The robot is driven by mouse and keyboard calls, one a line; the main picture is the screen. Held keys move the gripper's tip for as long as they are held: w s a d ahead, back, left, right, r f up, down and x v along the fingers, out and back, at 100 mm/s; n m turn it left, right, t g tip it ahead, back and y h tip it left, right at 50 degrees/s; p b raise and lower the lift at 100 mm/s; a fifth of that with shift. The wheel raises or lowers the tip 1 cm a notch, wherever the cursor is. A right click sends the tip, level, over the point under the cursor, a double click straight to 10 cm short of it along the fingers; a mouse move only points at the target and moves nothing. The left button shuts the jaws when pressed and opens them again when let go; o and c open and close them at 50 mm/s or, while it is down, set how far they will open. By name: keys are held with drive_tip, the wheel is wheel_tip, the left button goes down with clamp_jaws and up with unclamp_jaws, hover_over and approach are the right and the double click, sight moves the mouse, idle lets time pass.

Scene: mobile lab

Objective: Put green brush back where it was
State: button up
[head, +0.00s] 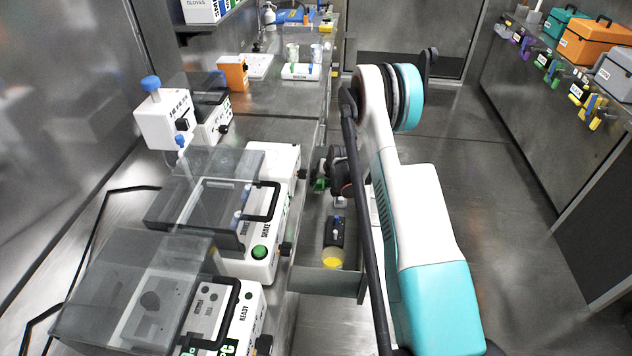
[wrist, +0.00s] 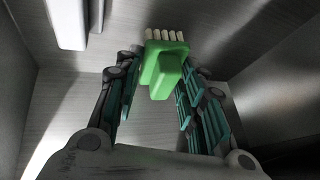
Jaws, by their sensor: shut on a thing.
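The green brush (wrist: 165,68), with a green handle block and pale bristles, lies between the fingers of my gripper (wrist: 160,85) in the wrist view. My gripper is shut on it, with the bristles pointing away from my palm. In the head view, the green of the brush (head: 320,183) shows beside my gripper (head: 328,178), at the far part of an open drawer (head: 328,282). My arm hides part of the drawer. I cannot tell whether the brush touches the drawer floor.
A black item with a yellow end (head: 333,256) lies in the near part of the drawer. A white object (wrist: 66,22) shows at upper left in the wrist view. Drawer walls stand close on both sides. White lab machines (head: 262,245) stand on the bench to the left.

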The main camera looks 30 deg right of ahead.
drive_tip(key=w+f, duration=0.1)
drive_tip(key=w+b, duration=0.1)
drive_tip(key=w+f+b, duration=0.1)
drive_tip(key=w, duration=0.1)
drive_tip(key=shift+f, duration=0.3)
drive_tip(key=shift+r, duration=0.15)
drive_tip(key=shift+f, duration=0.25)
drive_tip(key=o, duration=1)
